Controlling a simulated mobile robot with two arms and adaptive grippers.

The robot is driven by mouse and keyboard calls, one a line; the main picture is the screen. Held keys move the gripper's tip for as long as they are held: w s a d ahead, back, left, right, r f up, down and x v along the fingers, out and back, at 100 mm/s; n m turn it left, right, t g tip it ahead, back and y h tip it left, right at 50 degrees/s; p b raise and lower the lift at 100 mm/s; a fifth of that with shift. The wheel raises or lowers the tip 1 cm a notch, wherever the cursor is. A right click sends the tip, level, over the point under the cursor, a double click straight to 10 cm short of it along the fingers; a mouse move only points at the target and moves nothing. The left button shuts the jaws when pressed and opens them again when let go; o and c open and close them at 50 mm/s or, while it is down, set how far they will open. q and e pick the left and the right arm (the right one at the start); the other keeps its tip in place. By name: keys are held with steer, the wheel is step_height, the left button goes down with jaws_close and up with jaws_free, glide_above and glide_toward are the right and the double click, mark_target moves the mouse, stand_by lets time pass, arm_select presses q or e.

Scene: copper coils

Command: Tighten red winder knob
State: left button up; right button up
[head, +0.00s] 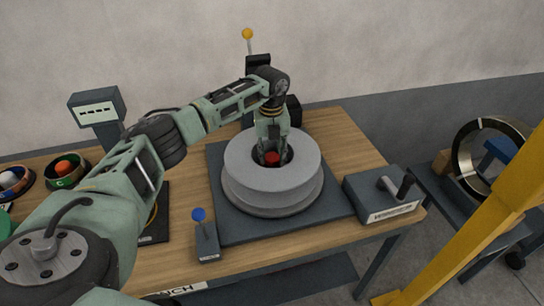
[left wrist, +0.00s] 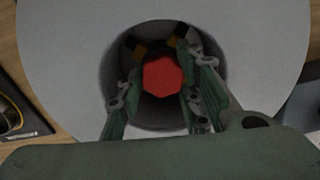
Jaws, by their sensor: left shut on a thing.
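The red winder knob (head: 271,158) sits in the central hole of the grey winder spool (head: 246,184). In the left wrist view the knob (left wrist: 163,76) is a red faceted piece down in the dark hole of the spool (left wrist: 60,60). My left gripper (head: 270,153) reaches down into the hole from above. In the left wrist view its fingers (left wrist: 160,80) stand on both sides of the knob and are shut on it. The lower part of the knob is hidden in shadow. My right gripper is not in view.
A blue-knobbed lever (head: 199,216) stands front left of the spool. A grey box with a black-handled crank (head: 384,205) is at the right. Bowls with coloured balls (head: 64,170) and a display stand (head: 97,106) are at the left. A yellow post (head: 475,235) rises at the right.

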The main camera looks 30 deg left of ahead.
arm_select(q)
steer(key=m, duration=0.2)
steer(key=m+b, duration=0.1)
steer(key=shift+a+m, duration=0.25)
steer(key=shift+m, duration=0.15)
steer(key=m, duration=0.3)
steer(key=shift+m+b, duration=0.3)
steer(key=shift+b, duration=0.1)
steer(key=m, duration=0.3)
steer(key=shift+w+m+b, duration=0.15)
steer(key=shift+m+b, duration=0.15)
steer(key=shift+b, duration=0.1)
steer(key=m, duration=0.3)
steer(key=shift+w+r+m+b, duration=0.15)
steer(key=shift+m+b, duration=0.15)
steer(key=m, duration=0.5)
steer(key=shift+w+r+b, duration=0.1)
steer(key=shift+w+b, duration=0.05)
steer(key=shift+b, duration=0.25)
steer(key=m, duration=0.5)
steer(key=shift+d+r+m, duration=0.1)
steer(key=shift+d+m, duration=0.1)
steer(key=shift+m, duration=0.2)
steer(key=o, duration=0.9)
steer(key=shift+w, duration=0.1)
steer(key=shift+o, duration=0.7)
steer(key=shift+d+f+b, duration=0.1)
steer(key=shift+f+b, duration=0.1)
steer(key=shift+b, duration=0.1)
